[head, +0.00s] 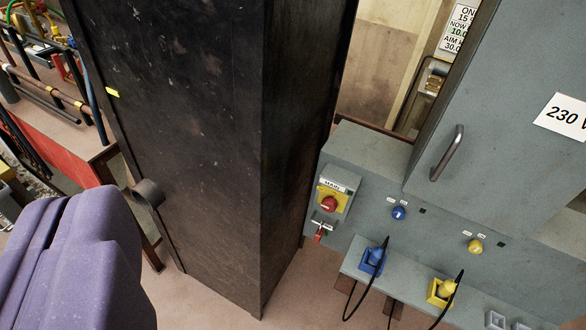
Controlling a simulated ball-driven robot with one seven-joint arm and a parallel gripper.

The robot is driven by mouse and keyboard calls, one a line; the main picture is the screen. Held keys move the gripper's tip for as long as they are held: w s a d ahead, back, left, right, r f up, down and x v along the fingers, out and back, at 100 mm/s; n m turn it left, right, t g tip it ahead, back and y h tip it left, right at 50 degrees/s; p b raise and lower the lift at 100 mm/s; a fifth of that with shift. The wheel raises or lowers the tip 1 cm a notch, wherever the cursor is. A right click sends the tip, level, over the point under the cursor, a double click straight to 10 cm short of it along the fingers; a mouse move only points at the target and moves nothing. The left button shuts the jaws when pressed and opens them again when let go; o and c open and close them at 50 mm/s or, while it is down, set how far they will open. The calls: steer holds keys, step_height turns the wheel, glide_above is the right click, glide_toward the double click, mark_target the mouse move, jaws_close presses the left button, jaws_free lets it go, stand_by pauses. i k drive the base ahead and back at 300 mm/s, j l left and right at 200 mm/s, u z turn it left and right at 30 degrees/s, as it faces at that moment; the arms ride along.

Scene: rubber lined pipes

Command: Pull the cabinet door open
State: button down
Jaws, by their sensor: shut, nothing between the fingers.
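A tall, black, scuffed cabinet (215,140) stands left of centre. Its broad front door (185,90) has a dark, rounded handle (148,193) low near its left edge. The door looks flush with its frame, with no clear gap. My gripper (85,215), purple, fills the lower left corner. It is shut and empty, just left of and below the handle in the picture; I cannot tell whether they touch. A grey cabinet (490,130) at the right has a metal bar handle (448,152), and its door looks closed.
A grey switch panel (365,155) with a red main switch (329,204) stands right of the black cabinet. Blue (372,261) and yellow (441,291) plugs with black cables stick out below. A workbench with pipes (55,95) is at the left. Bare floor (215,300) shows in front.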

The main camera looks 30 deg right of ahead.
mark_target(507, 153)
steer(key=z, duration=1.6)
